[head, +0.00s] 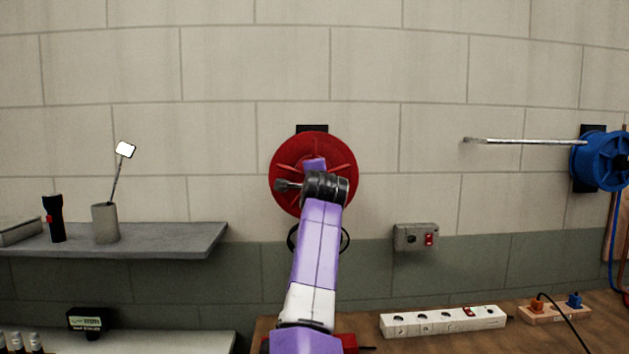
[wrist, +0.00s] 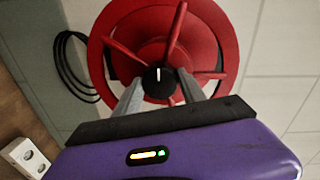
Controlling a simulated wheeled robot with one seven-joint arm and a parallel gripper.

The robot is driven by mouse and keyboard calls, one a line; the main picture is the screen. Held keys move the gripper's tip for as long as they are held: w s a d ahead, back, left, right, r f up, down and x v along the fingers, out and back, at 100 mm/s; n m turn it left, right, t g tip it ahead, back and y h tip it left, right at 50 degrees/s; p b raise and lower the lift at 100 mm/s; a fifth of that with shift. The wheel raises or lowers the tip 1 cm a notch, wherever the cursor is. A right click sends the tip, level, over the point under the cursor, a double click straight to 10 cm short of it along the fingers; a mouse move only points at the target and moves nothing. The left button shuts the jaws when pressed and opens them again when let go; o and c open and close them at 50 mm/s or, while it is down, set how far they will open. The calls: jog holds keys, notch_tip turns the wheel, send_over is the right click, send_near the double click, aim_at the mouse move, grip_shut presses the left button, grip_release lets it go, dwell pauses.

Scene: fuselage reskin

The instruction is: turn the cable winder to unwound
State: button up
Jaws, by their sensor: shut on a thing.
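The cable winder is a red spoked reel (head: 333,151) on the wall, straight ahead in the head view, partly covered by my arm. In the wrist view the red reel (wrist: 215,45) fills the upper middle. A black round hub knob (wrist: 158,78) with a white mark pointing up in the picture sits at its centre. My gripper (wrist: 159,92) has one grey finger on each side of the knob and is shut on it. In the head view the fingers are hidden behind my arm. A dark loop of cable (wrist: 72,65) hangs beside the reel.
A blue reel (head: 602,162) with a metal rod is on the wall at the right. A grey wall box with a red switch (head: 416,237) is right of the red reel. A shelf (head: 175,240) is at the left. A white power strip (head: 443,321) lies on the bench below.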

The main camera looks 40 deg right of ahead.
jog(key=o, duration=1.4)
jog(key=shift+f, duration=0.15)
jog(key=shift+s+a, duration=0.1)
jog(key=b+v, duration=0.2)
jog(key=v, duration=0.5)
jog(key=shift+s+a, duration=0.15)
jog(key=shift+s, duration=0.1)
